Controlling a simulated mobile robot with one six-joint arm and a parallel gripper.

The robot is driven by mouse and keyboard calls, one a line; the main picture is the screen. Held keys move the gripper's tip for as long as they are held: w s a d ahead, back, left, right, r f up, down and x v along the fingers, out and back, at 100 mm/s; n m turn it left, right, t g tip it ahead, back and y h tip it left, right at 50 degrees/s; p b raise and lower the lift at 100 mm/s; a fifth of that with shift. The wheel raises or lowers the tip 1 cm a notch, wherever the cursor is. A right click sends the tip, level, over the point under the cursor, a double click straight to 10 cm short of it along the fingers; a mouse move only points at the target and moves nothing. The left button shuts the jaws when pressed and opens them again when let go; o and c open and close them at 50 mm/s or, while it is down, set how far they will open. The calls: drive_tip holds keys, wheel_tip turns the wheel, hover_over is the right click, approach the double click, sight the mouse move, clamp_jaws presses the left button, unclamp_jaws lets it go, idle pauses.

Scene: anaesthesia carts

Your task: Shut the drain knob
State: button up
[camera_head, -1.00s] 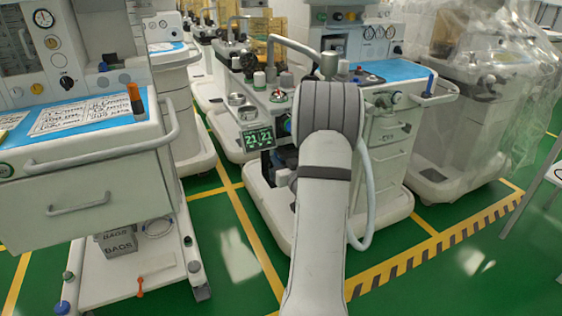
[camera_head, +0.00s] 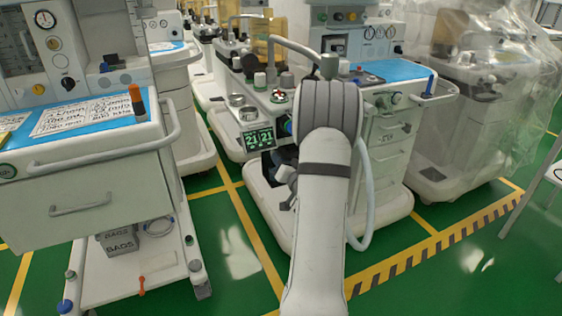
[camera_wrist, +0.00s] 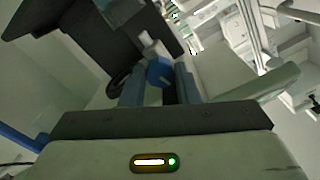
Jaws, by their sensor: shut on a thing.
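A small blue knob (camera_wrist: 158,70), which I take to be the drain knob, shows in the wrist view between the fingers of my gripper (camera_wrist: 160,84). The two dark fingers are closed around it, one on each side. A pale stem or fitting (camera_wrist: 149,43) sits just beyond the knob. In the head view my arm covers the middle of the central cart (camera_head: 385,172), and the gripped knob cannot be made out there. How far the knob is turned cannot be told.
A dark ring-shaped part (camera_wrist: 122,80) and a dark panel (camera_wrist: 95,35) lie close to the fingers. A green-lit display (camera_head: 259,138) is left of my arm. Another cart with a drawer (camera_head: 80,208) stands at left. A plastic-covered cart (camera_head: 478,120) stands at right.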

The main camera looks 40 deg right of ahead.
drive_tip(key=o, duration=1)
drive_tip(key=shift+c, duration=0.2)
drive_tip(key=p+v, duration=0.1)
drive_tip(key=v, duration=0.6)
drive_tip(key=shift+s, duration=0.4)
drive_tip(key=shift+a, duration=0.1)
